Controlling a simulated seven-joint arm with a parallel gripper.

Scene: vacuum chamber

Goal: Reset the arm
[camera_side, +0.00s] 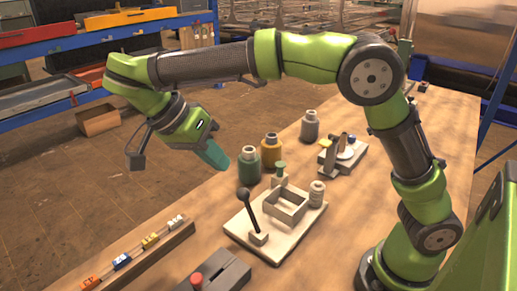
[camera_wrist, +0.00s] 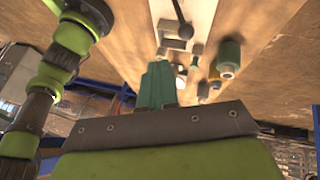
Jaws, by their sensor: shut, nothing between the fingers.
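My gripper (camera_side: 214,156) hangs from my bent arm at the upper left of the side view, above the table's left edge. It is angled down to the right, and its teal fingers are together with nothing between them. The fingers also show at the centre of the wrist view (camera_wrist: 157,84). The fingertips are close to the dark green bottle (camera_side: 248,167) in the side view; I cannot tell the exact gap.
A pale board (camera_side: 233,226) with a black lever (camera_side: 249,211) and a square frame (camera_side: 287,206) sits mid-table. A dark box with a red knob (camera_side: 196,281) and a rail of small blocks (camera_side: 150,240) are in front.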

